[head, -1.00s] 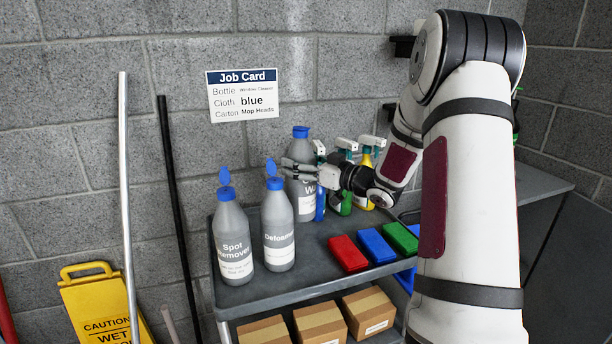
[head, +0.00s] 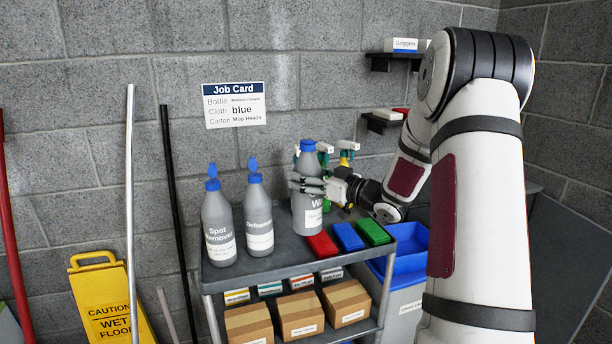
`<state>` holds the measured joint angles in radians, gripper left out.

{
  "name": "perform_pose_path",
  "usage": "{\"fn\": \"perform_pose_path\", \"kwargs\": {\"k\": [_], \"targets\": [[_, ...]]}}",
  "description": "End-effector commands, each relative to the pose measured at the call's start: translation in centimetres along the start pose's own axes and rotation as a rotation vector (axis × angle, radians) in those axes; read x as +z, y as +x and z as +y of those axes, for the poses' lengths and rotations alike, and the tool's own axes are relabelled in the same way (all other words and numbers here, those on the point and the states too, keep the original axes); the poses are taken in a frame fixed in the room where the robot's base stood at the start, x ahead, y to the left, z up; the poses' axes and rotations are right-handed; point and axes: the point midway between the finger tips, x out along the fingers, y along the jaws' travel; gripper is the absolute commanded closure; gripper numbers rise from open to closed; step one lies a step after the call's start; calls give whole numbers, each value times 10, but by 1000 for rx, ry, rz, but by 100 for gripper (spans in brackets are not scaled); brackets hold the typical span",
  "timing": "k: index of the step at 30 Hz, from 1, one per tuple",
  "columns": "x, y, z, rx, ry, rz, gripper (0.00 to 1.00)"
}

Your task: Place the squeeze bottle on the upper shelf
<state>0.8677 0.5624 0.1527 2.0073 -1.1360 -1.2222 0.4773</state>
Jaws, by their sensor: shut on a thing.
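A grey squeeze bottle (head: 307,215) with a blue cap stands upright at the back right of the cart's top; its label is partly hidden and begins with "W". My gripper (head: 308,184) is shut on it from the right, with its fingers across the bottle's upper body. I cannot tell whether its base touches the cart. Two more grey bottles, Spot Remover (head: 218,228) and Defoamer (head: 259,215), stand to its left. Two small wall shelves show at the upper right: an upper shelf (head: 381,62) with a Goggles box, and a lower shelf (head: 375,122), partly behind my arm.
Spray bottles (head: 347,152) stand behind my gripper. Red (head: 321,244), blue (head: 347,236) and green (head: 374,232) cloths lie on the cart top (head: 285,262). Cartons (head: 301,314) sit below. A Job Card (head: 234,104) hangs on the wall.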

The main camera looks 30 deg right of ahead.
Motion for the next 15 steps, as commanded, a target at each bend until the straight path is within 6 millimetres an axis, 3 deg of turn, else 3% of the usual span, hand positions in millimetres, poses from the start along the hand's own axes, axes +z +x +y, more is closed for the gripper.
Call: {"fn": "perform_pose_path", "kwargs": {"k": [5, 15], "targets": [[-1, 1, 0, -1, -2, 4, 94], [14, 24, -55, 60, 1, 3, 94]]}}
